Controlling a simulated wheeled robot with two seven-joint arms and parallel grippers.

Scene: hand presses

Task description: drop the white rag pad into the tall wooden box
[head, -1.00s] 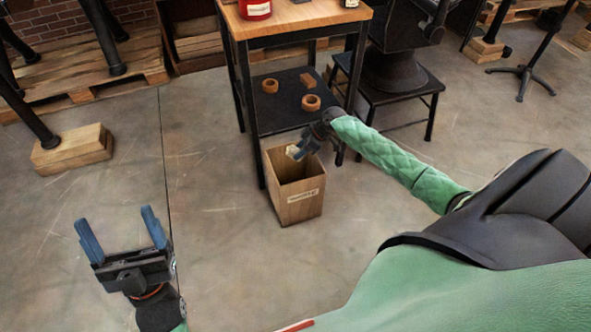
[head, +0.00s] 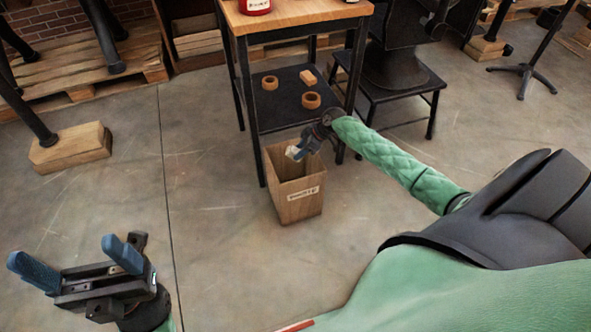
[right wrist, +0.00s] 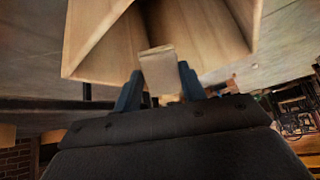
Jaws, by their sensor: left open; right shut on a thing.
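The tall wooden box (head: 297,200) stands on the floor in front of the small table, open at the top, with a label on its front. My right gripper (head: 299,151) is above the box's opening and shut on the white rag pad (head: 291,152). In the right wrist view, the pad (right wrist: 160,70) sits between the blue fingertips, with the open box (right wrist: 92,50) beyond it. My left gripper (head: 76,268) is open and empty over the bare floor at the lower left.
A small table (head: 290,24) with a dark lower shelf (head: 284,112) stands just behind the box. Several wooden pieces, including a ring (head: 311,100), lie on that shelf. A black stool (head: 395,98) is to the right. The floor left of the box is clear.

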